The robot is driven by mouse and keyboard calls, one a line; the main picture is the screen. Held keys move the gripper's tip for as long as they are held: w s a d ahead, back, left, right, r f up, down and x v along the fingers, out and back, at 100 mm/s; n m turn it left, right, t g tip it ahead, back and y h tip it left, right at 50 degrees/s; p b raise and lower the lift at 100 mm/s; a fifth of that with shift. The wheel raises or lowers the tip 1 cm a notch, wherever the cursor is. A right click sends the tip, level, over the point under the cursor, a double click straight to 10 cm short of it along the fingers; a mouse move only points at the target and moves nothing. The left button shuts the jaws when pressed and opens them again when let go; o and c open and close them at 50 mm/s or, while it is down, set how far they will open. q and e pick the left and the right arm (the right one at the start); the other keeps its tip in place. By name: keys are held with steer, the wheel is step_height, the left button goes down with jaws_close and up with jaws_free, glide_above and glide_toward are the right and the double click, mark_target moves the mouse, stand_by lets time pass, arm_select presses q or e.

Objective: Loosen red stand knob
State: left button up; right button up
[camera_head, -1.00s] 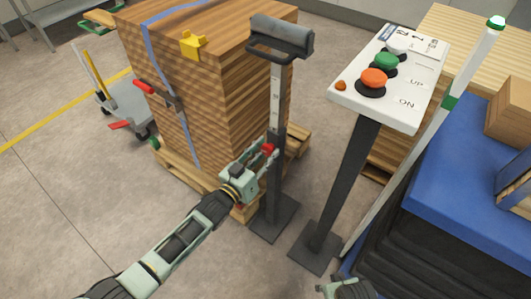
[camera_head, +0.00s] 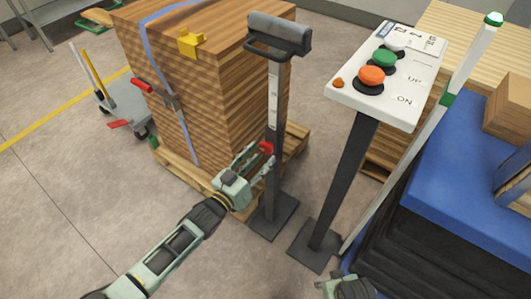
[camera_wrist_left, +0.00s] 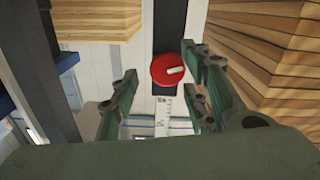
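The red stand knob (camera_head: 266,148) sits on the dark post of the stand (camera_head: 275,95), below its pale scale strip. In the left wrist view the knob (camera_wrist_left: 168,70) is a round red disc with a small pale mark, in the gap between the fingers. My left gripper (camera_head: 255,163) is open, with its fingers spread on either side of the knob's line. The wrist view shows no finger clearly touching the knob. My right gripper (camera_head: 345,287) is only partly in view at the bottom edge, and its finger state is unclear.
A strapped wooden stack (camera_head: 180,100) on a pallet stands behind and left of the stand. A control panel (camera_head: 390,75) with green and orange buttons stands to the right, beside a blue-topped machine (camera_head: 450,200). Floor at the left front is clear.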

arm_select(q)
steer(key=v, duration=0.8)
steer(key=shift+s+a, duration=0.2)
steer(key=shift+s, duration=0.1)
steer(key=shift+r, duration=0.1)
arm_select(e)
steer(key=shift+o, duration=0.3)
